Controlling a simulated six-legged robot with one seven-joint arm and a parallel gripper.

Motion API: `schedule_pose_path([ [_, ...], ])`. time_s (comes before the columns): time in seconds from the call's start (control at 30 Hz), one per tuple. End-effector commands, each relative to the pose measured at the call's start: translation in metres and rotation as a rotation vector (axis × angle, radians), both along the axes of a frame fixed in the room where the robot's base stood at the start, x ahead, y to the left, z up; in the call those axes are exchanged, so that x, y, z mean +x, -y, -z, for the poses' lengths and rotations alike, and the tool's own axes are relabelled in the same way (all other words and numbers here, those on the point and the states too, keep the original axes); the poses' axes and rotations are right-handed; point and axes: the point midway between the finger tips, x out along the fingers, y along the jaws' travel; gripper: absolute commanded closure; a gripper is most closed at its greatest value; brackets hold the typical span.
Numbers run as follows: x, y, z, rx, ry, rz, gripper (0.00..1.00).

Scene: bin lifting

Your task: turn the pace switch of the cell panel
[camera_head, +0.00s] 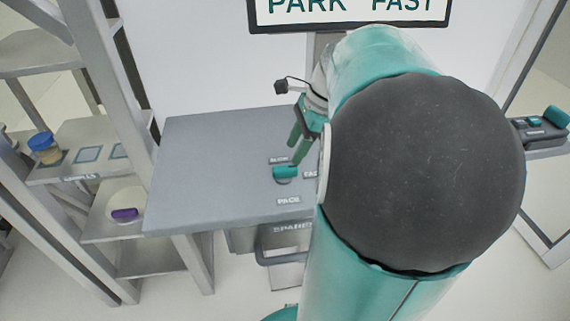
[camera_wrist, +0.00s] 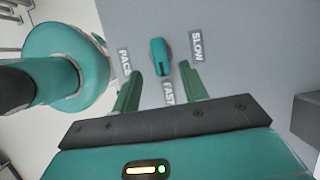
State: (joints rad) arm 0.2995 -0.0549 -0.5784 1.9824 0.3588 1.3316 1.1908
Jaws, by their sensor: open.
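The pace switch is a teal elongated knob (camera_head: 286,172) on the grey cell panel (camera_head: 210,150). In the wrist view the knob (camera_wrist: 159,58) lies between labels PACE, SLOW and FAST. Its long axis points roughly toward FAST, with a dark mark on that end. My gripper (camera_head: 297,158) is above the panel, beside the knob in the head view. In the wrist view its green fingers (camera_wrist: 160,74) are spread, one to each side of the knob's FAST end, with gaps on both sides. Whether the tips are level with the knob is unclear.
A sign (camera_head: 350,10) reading PARK FAST hangs behind the panel. Shelves (camera_head: 75,150) at the left hold a blue-lidded jar (camera_head: 44,148) and a purple item (camera_head: 125,214). A bin labelled SPARE (camera_head: 293,238) is under the panel. My arm hides the panel's right side.

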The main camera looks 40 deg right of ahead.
Motion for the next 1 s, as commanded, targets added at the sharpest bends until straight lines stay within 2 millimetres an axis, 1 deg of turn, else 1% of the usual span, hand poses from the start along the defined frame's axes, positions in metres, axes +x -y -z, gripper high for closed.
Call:
schedule_pose_path([
  [0.03, 0.002, -0.005, 0.01, 0.003, -0.002, -0.002, 0.56],
  [0.1, 0.005, -0.009, 0.023, 0.001, -0.002, -0.003, 0.56],
  [0.2, 0.009, -0.015, 0.038, 0.002, -0.003, -0.004, 0.56],
  [0.3, 0.013, -0.02, 0.049, 0.001, -0.001, -0.004, 0.56],
  [0.47, 0.015, -0.022, 0.057, 0.0, 0.0, -0.004, 0.56],
  [0.7, 0.015, -0.022, 0.058, 0.0, 0.001, -0.004, 0.56],
  [0.77, 0.015, -0.022, 0.058, 0.0, 0.001, -0.004, 0.68],
  [0.9, 0.015, -0.022, 0.057, 0.0, 0.001, -0.004, 0.96],
  [0.93, 0.015, -0.022, 0.057, 0.0, 0.001, -0.004, 1.0],
  [1.0, 0.015, -0.022, 0.057, 0.0, 0.001, -0.004, 1.0],
])
